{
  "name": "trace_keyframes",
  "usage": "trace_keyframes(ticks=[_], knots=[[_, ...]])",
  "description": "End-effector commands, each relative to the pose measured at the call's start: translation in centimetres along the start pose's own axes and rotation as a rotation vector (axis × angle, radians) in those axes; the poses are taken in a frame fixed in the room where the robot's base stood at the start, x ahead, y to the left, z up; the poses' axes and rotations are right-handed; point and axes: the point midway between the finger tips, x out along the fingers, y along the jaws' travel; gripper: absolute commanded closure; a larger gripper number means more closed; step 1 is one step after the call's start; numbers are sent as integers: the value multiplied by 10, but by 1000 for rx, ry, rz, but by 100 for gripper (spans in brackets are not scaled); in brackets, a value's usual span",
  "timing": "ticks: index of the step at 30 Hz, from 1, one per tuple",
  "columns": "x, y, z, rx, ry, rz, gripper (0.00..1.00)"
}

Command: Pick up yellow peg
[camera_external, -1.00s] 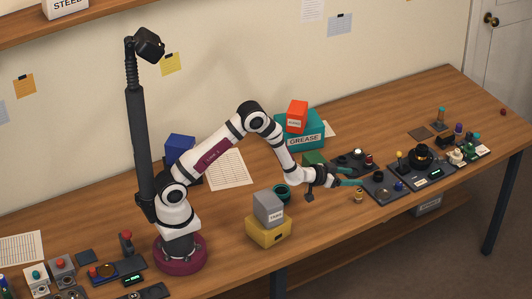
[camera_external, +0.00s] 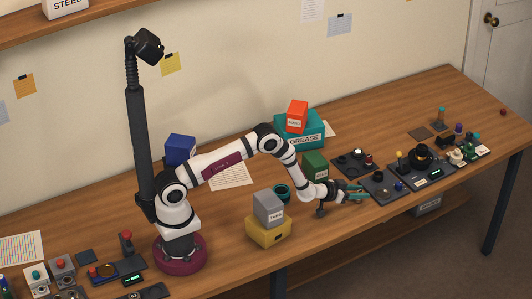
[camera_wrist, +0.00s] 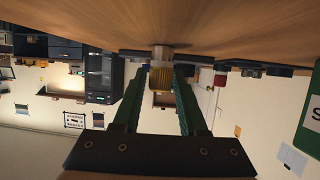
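A ribbed yellow peg (camera_wrist: 161,77) with a pale metal end shows in the wrist view, between the tips of the two green fingers. My gripper (camera_external: 362,193) is low over the table near its front edge, left of the dark trays. Its fingers are apart, one on each side of the peg, with what looks like a narrow gap on both sides. In the external view the fingers hide most of the peg. Another small yellow-topped piece (camera_external: 399,154) stands on the trays farther right.
Dark trays (camera_external: 379,195) with small parts lie just right of my gripper. A green box (camera_external: 315,165) stands behind my wrist. A grey box on a yellow box (camera_external: 268,232) stands to the left. Bare table lies in front.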

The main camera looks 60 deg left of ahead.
Motion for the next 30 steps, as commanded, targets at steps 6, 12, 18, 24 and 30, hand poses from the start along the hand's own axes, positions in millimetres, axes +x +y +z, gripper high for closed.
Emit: trace_keyframes(ticks=[6, 12, 18, 24, 30], knots=[[0, 0, 0, 0, 0, 0, 100], [0, 0, 0, 0, 0, 0, 100], [-1, 0, -3, 0, 1, 0, 100], [-11, 0, -28, 1, 4, 0, 100], [-38, 27, -49, 2, 2, 4, 100]])
